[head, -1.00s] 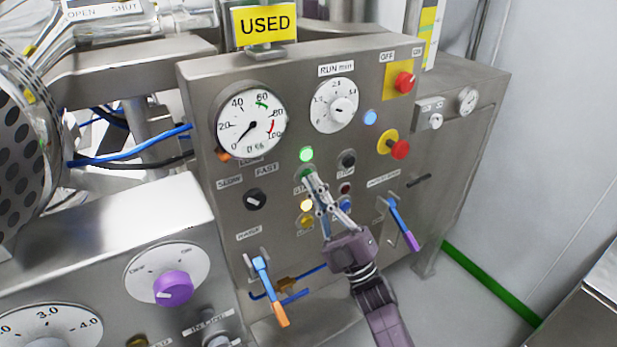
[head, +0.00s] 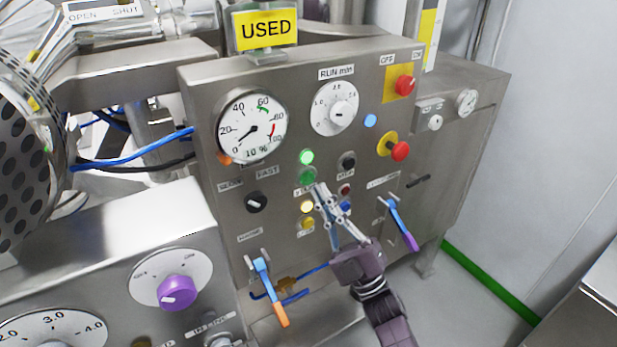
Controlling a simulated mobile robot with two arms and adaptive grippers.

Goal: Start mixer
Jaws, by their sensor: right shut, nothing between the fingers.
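The mixer's control panel (head: 340,100) fills the middle of the head view. A lit green lamp (head: 307,157) sits above the green button (head: 307,176). The label beside the button is partly covered. My right gripper (head: 318,190) is shut and empty, its tips just below and right of the green button and apart from it. A black button (head: 348,161) sits to the right. The load gauge (head: 252,126) shows "10 %". The RUN min dial (head: 337,107) is at the top. My left gripper is not in view.
A yellow USED sign (head: 265,29) stands on top. A red-on-yellow OFF/ON switch (head: 404,84) and a red mushroom button (head: 399,151) are at right. Blue-orange (head: 268,290) and blue-purple (head: 402,224) levers stick out below. A purple knob (head: 178,293) is at lower left.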

